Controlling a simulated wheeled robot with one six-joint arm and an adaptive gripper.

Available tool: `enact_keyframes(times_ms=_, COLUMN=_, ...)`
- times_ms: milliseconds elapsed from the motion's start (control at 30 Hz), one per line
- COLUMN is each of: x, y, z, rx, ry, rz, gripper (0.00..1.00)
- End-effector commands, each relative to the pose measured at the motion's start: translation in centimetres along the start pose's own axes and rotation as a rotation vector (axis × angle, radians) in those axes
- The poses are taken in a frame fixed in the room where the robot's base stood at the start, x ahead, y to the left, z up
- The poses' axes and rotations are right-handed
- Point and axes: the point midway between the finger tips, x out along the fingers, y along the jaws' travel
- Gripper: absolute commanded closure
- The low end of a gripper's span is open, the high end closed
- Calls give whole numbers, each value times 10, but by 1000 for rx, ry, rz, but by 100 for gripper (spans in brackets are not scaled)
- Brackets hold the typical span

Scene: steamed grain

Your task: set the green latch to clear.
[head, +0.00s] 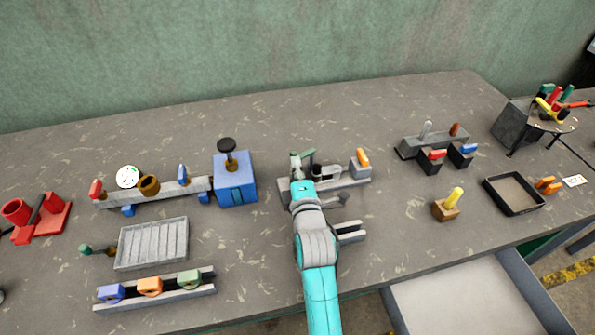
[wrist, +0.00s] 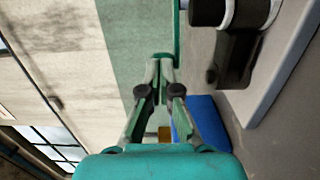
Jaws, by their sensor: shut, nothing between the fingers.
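The green latch (head: 308,154) is a thin green bar at the far left part of a grey fixture (head: 345,184) in the middle of the table. In the wrist view the latch (wrist: 176,28) is a narrow upright strip just beyond the fingertips. My gripper (head: 296,160) is at the latch's left end in the head view. In the wrist view my gripper (wrist: 163,60) has its fingertips together with nothing between them, very close to the latch. I cannot tell if they touch. My arm hides part of the fixture, and no clear marking is readable.
An orange lever (head: 363,157) stands at the fixture's right end. A blue box with a black knob (head: 236,180) stands close on the left. A grey ribbed tray (head: 153,245) lies at the front left. The table between the fixture and the wooden block (head: 446,211) is mostly clear.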

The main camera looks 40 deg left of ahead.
Motion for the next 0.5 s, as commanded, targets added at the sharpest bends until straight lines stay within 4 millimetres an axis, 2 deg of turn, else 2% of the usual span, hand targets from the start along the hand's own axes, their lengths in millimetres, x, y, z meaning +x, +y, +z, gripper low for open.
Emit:
enact_keyframes(times_ms=300, x=1, y=0, z=-2, rx=0, ry=0, rz=0, gripper=100)
enact_keyframes(times_ms=500, x=16, y=0, z=-15, rx=-1, ry=1, rz=0, gripper=100)
